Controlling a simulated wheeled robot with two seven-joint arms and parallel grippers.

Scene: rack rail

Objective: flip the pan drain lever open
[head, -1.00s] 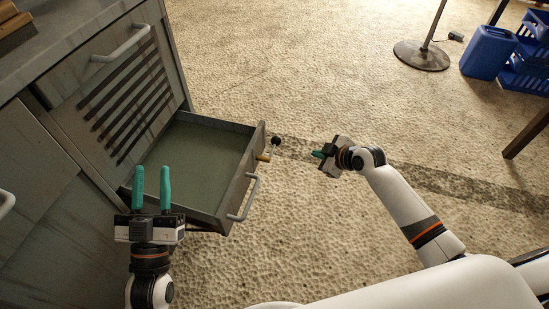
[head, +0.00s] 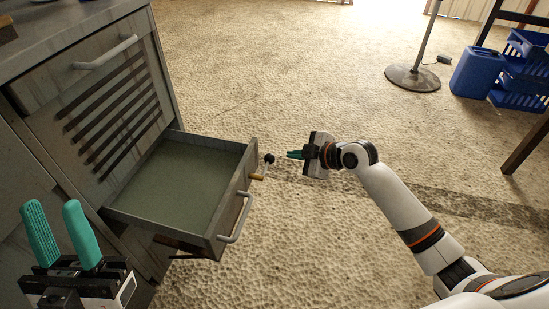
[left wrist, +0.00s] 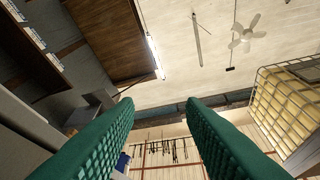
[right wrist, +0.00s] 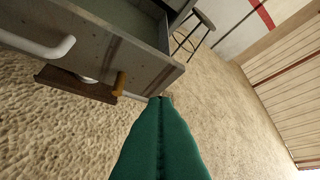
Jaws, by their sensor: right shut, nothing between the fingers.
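The pan (head: 243,165), a grey drawer-like tray, is pulled out of the cabinet. On its outer front is a brass drain spout (head: 257,177) and a lever with a black knob (head: 269,158). The spout also shows in the right wrist view (right wrist: 120,83); the lever is mostly hidden there behind my fingertips. My right gripper (head: 290,154) is shut and empty, its green fingertips just right of the black knob with a small gap in the head view. My left gripper (head: 54,204) is open and empty, in front of the cabinet at the lower left.
The grey cabinet (head: 30,80) with slotted vents stands at the left. A curved handle (head: 237,220) projects from the pan front near the spout. A stand base (head: 412,78), blue jug (head: 475,72) and blue crates (head: 515,90) are far right. Floor around my right gripper is clear.

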